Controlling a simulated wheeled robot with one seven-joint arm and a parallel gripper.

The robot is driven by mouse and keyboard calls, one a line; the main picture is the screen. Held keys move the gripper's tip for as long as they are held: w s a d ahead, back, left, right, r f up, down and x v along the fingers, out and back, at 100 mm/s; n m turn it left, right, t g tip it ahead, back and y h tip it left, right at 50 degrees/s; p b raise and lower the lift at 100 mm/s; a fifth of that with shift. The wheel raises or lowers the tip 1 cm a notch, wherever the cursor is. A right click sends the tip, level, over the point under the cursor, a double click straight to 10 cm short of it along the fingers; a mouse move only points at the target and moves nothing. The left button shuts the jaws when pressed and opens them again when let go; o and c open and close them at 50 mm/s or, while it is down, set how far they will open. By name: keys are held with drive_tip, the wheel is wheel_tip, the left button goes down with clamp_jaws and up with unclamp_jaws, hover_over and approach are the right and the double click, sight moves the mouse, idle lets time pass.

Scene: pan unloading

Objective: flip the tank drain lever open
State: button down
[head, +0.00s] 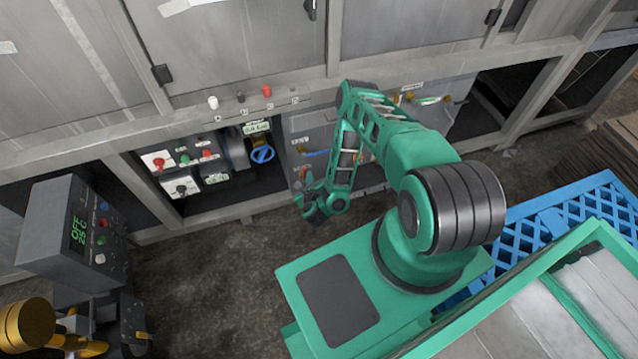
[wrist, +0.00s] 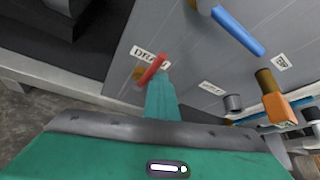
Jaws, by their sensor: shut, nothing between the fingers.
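A small red lever (wrist: 151,70) on a brass-coloured valve sits on the grey panel (wrist: 205,62) in the wrist view. A white label beside it seems to begin "DRA", partly covered by the lever. My gripper (wrist: 161,84) is shut and empty, its green fingertip right by the red lever's lower end. I cannot tell whether they touch. In the head view my gripper (head: 312,207) hangs low in front of the panel's left part, and my arm hides much of that panel.
A blue lever (wrist: 238,31) and an orange handle (wrist: 281,107) are on the same panel to the right. In the head view, a bay with switches (head: 184,172) and a blue round valve wheel (head: 262,154) lies left of my gripper. A grey control box (head: 60,228) stands at far left. Floor between is clear.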

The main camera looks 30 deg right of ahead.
drive_tip(key=s+a, duration=0.2)
drive_tip(key=s, duration=0.7)
drive_tip(key=shift+a, duration=0.25)
idle(0.4)
